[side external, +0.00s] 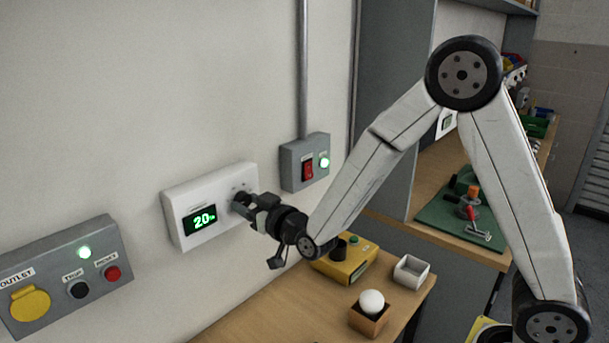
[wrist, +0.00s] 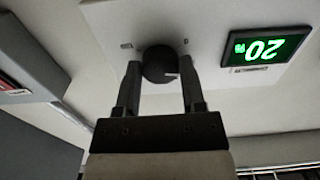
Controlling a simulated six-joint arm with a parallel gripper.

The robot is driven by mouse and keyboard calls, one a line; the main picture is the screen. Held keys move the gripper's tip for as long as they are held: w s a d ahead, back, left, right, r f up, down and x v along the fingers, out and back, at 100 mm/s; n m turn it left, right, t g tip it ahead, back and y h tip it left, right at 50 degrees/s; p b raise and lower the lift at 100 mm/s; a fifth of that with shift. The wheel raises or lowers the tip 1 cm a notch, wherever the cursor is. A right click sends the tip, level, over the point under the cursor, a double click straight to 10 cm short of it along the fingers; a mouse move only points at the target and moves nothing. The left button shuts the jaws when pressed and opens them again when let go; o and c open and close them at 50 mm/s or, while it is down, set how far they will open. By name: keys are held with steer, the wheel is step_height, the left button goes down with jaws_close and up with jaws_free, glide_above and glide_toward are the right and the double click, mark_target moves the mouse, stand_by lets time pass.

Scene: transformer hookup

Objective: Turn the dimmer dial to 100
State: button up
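The dimmer is a white wall box (side external: 180,241) with a green display (side external: 201,220) that reads 20. The display shows turned around in the wrist view (wrist: 265,49). The dark round dimmer dial (wrist: 160,64) has a small pale mark at its lower right in the wrist view. My gripper (wrist: 160,68) has one finger on each side of the dial, with the fingertips at its edges. I cannot tell whether they press on it. In the side view my gripper (side external: 241,204) is at the box's right part and hides most of the dial.
A grey switch box (side external: 292,170) with a red rocker (side external: 308,170) and a lit green lamp is close right of the dimmer. A grey outlet box (side external: 60,260) is at left. Below, the bench holds a yellow box (side external: 345,266), a white tray (side external: 411,271) and a bulb (side external: 371,302).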

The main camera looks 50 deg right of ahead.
jaws_close()
